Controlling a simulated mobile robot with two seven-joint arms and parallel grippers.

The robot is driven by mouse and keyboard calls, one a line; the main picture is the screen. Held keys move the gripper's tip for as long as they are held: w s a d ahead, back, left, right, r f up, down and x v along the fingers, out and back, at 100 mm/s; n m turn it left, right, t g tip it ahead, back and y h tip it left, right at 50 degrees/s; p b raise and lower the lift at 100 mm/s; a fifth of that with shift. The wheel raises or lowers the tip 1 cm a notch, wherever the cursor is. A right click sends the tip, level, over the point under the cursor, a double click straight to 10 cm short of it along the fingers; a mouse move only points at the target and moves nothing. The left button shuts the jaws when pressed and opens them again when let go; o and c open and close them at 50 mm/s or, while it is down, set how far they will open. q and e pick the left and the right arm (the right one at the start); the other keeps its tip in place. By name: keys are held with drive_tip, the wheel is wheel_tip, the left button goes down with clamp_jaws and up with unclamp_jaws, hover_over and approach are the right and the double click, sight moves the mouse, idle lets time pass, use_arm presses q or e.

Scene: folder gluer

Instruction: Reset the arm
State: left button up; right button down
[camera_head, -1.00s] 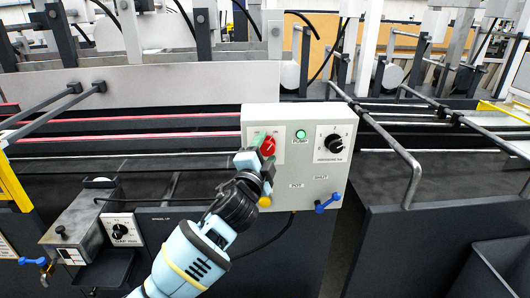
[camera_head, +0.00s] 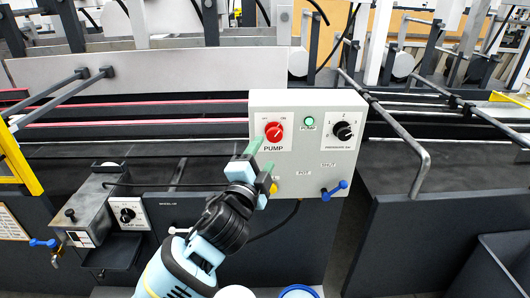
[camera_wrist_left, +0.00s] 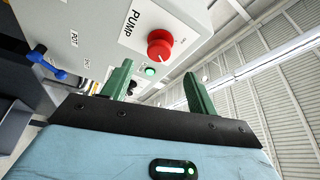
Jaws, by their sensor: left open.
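My left gripper (camera_head: 261,157) is open and empty, in front of the grey control box (camera_head: 308,104) and below its red pump knob (camera_head: 274,131). A gap shows between the gripper and the knob. In the left wrist view, the two green fingers (camera_wrist_left: 157,78) stand apart with nothing between them, and the red knob (camera_wrist_left: 159,45) is beyond them. My right gripper is in neither view.
A blue-handled valve (camera_head: 335,190) and a yellow part sit low on the box. A metal unit with a dial (camera_head: 126,214) stands at left. Bent metal rails (camera_head: 421,165) project at right. Dark machine panels fill the front.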

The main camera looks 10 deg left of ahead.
use_arm(q)
drive_tip(key=s+a+f+n+g, duration=0.15)
drive_tip(key=s+f, duration=0.25)
drive_tip(key=f, duration=0.4)
drive_tip(key=s+a+f+n+g, duration=0.1)
drive_tip(key=s+f+n+g, duration=0.2)
drive_tip(key=f, duration=0.6)
drive_tip(key=s+a+f+n+g, duration=0.1)
drive_tip(key=s+a+f+n, duration=0.15)
drive_tip(key=s+f, duration=0.4)
drive_tip(key=s+a+f+n+g+y, duration=0.1)
drive_tip(key=s+a+f+n+g, duration=0.1)
drive_tip(key=s+f, duration=0.6)
drive_tip(key=s+a+f+n+g+y, duration=0.1)
drive_tip(key=s+a+f+n, duration=0.3)
drive_tip(key=s+f, duration=0.5)
drive_tip(key=s+n+g, duration=0.1)
drive_tip(key=s, duration=0.3)
drive_tip(key=shift+s+a+f+n, duration=0.15)
drive_tip(key=shift+f+n, duration=0.05)
drive_tip(key=shift+n, duration=0.1)
